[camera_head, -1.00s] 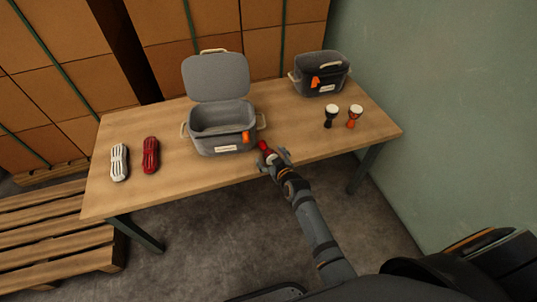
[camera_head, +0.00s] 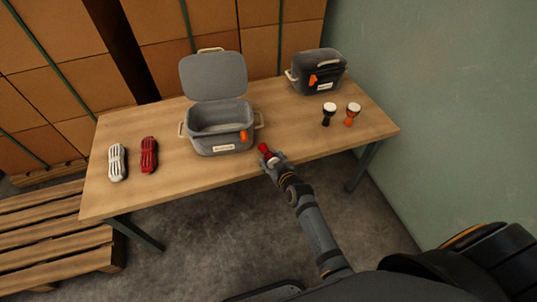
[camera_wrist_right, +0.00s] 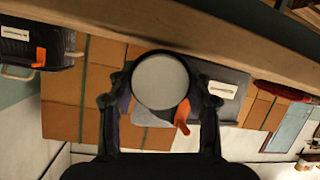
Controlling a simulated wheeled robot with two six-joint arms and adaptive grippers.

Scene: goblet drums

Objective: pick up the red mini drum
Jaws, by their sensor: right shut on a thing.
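The red mini drum (camera_head: 264,148) is at the front edge of the table, right of the open grey box. My right gripper (camera_head: 273,160) is shut on it. In the head view the drum looks tilted, its red part pointing away from me. In the right wrist view its round pale drumhead (camera_wrist_right: 161,80) faces the camera between the two fingers (camera_wrist_right: 160,100). The fingers hide part of its body. I cannot tell whether the drum still touches the table. My left gripper is not in view.
An open grey box (camera_head: 221,140) with an orange latch stands mid-table (camera_head: 185,185). A closed dark box (camera_head: 318,72) stands at the back right. A black drum (camera_head: 328,115) and an orange drum (camera_head: 351,115) stand before it.

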